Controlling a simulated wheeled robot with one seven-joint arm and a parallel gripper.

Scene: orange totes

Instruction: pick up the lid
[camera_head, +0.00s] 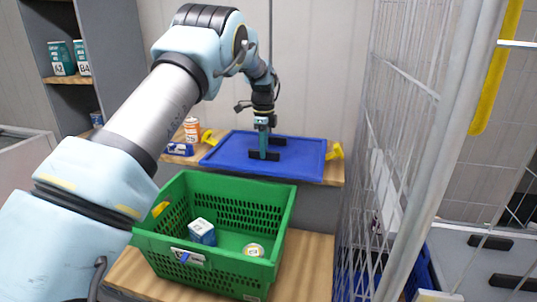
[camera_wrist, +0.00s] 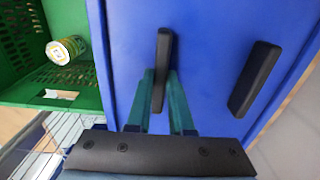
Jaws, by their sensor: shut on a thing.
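The lid (camera_head: 222,152) is a flat blue panel with a raised rim and black handles. It lies on the wooden bench behind the green crate, and yellow pieces show at its two ends. In the wrist view the lid (camera_wrist: 215,50) fills much of the picture. My gripper (camera_head: 263,154) reaches down to the lid from above. In the wrist view its two teal fingers (camera_wrist: 165,85) are shut on the near black handle (camera_wrist: 162,55), one on each side. The other black handle (camera_wrist: 254,78) is free, to the right. I cannot tell whether the lid is raised.
A green crate (camera_head: 215,176) stands in front, holding a blue-white box (camera_head: 201,232) and a can (camera_head: 253,250). An orange can (camera_head: 192,130) and a blue package (camera_head: 179,149) are left of the lid. A wire mesh cage (camera_head: 400,130) stands close on the right.

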